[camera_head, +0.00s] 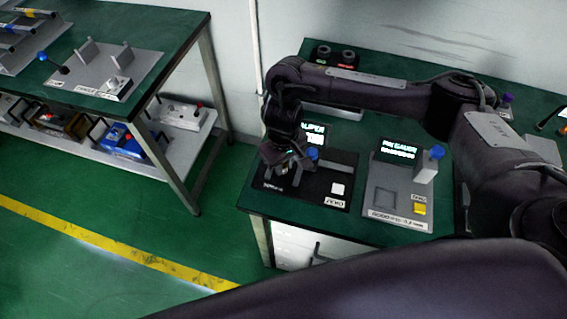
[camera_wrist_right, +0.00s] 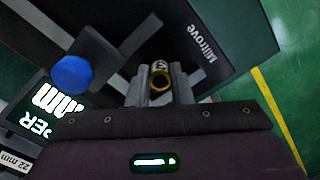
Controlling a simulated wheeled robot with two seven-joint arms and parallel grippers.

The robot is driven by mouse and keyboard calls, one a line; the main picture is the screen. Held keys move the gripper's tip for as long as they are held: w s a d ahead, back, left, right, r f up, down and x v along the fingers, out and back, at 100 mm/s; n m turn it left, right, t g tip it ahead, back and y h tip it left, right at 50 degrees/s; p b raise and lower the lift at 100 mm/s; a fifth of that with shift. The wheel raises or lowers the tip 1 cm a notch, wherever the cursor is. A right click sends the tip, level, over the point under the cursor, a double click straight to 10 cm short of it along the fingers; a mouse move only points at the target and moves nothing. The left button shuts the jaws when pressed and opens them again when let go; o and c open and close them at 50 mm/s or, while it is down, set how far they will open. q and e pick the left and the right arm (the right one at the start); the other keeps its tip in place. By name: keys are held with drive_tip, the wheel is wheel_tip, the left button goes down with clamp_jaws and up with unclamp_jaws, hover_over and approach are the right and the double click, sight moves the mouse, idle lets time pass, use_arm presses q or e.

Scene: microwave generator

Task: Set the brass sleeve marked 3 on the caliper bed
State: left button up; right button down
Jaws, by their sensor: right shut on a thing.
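My right gripper (camera_head: 284,168) is over the left part of the black caliper (camera_head: 318,182) on the right bench. In the wrist view its fingers (camera_wrist_right: 160,92) are shut on a small brass sleeve (camera_wrist_right: 160,80), seen end-on as a gold ring. A pale mark shows on the sleeve, but I cannot read its number. The caliper base (camera_wrist_right: 185,28) lies beyond the sleeve, with a grey block (camera_wrist_right: 98,50) and blue knob (camera_wrist_right: 72,75) beside it. I cannot tell whether the sleeve touches the bed. The head view hides the sleeve. My left gripper is not in view.
A grey gauge (camera_head: 398,203) with a blue knob and yellow button stands right of the caliper. A two-knob unit (camera_head: 335,58) stands behind. The caliper's blue knob and lit display (camera_head: 313,136) are close to my gripper. Another bench (camera_head: 150,60) stands left.

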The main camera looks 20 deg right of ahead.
sight(284, 166)
drive_tip(key=c, duration=1.6)
unclamp_jaws()
drive_tip(key=shift+f, duration=0.15)
wheel_tip(284, 166, up, 12)
drive_tip(key=p, duration=0.3)
